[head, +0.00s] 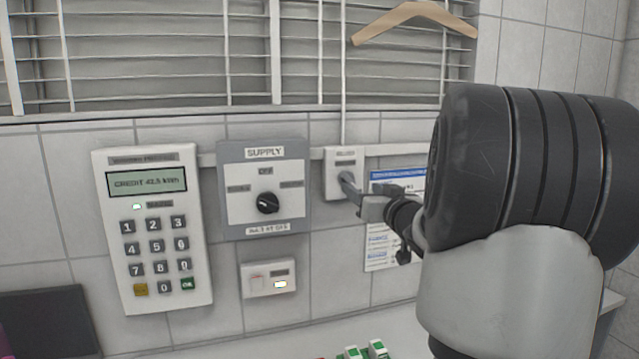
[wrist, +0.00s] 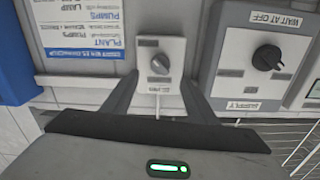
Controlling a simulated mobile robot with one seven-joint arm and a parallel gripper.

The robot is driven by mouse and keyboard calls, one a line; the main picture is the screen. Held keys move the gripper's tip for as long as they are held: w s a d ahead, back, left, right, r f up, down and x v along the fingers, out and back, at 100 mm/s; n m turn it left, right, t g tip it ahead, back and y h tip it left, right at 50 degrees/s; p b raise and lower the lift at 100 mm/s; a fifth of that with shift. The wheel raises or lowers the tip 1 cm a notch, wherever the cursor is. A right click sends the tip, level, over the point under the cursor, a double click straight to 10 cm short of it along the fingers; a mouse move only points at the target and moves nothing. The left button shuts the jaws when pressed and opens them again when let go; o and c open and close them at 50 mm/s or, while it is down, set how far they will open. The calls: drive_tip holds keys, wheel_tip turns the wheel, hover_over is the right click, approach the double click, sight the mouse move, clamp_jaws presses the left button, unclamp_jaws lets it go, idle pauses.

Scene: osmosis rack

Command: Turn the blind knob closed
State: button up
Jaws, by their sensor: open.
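The blind knob is a small grey knob on a white wall box (head: 341,160), below the cord of the blind (head: 270,50). I cannot tell how far the tips are from the box. The blind's slats show gaps between them.
The supply switch box (head: 265,188) with a black knob is left of the blind box. A keypad meter (head: 153,230) hangs further left, and a small white switch (head: 268,277) below. A printed notice (head: 390,245) is behind my gripper. A wooden hanger (head: 415,18) hangs above.

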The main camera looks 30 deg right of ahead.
sight(350, 181)
drive_tip(key=x, duration=0.8)
drive_tip(key=shift+c, duration=0.4)
drive_tip(key=c, duration=1)
